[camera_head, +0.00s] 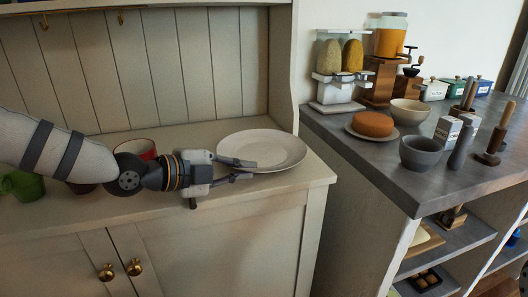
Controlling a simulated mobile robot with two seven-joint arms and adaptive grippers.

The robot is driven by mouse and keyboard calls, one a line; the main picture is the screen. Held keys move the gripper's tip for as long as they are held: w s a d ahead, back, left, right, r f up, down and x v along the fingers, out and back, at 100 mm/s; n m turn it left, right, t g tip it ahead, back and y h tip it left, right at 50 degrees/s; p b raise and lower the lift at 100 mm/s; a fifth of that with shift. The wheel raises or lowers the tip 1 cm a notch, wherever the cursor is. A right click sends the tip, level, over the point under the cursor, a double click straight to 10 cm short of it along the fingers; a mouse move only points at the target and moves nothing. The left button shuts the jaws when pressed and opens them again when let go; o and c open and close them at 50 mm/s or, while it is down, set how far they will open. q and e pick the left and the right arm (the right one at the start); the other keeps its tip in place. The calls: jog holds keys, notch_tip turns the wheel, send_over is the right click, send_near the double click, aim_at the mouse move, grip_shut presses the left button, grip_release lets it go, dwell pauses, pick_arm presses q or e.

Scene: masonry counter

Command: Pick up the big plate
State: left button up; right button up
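The big plate (272,145) is a wide, pale, shallow dish. It rests flat on the cream cabinet top, near its right end. My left gripper (254,170) reaches in from the left, at the plate's near left rim. Its two fingers are apart, one overlapping the plate and the other just in front of the rim. I cannot tell whether they touch it. The gripper hides a small part of the rim. My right gripper is not in view.
A red-rimmed cup (136,148) and a green mug (24,185) stand left on the cabinet top, near my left arm. A panelled back wall (180,65) rises behind. The grey counter (375,165) at right holds bowls, a cake on a plate, dispensers and grinders.

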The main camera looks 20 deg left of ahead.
aim_at(254, 180)
pick_arm(q)
jog(key=x, duration=0.3)
jog(key=shift+w+f, duration=0.15)
jog(key=shift+f, duration=0.25)
jog(key=shift+w+d, duration=0.1)
jog(key=shift+w, duration=0.1)
jog(key=shift+r, duration=0.2)
jog(key=shift+r, duration=0.1)
grip_shut()
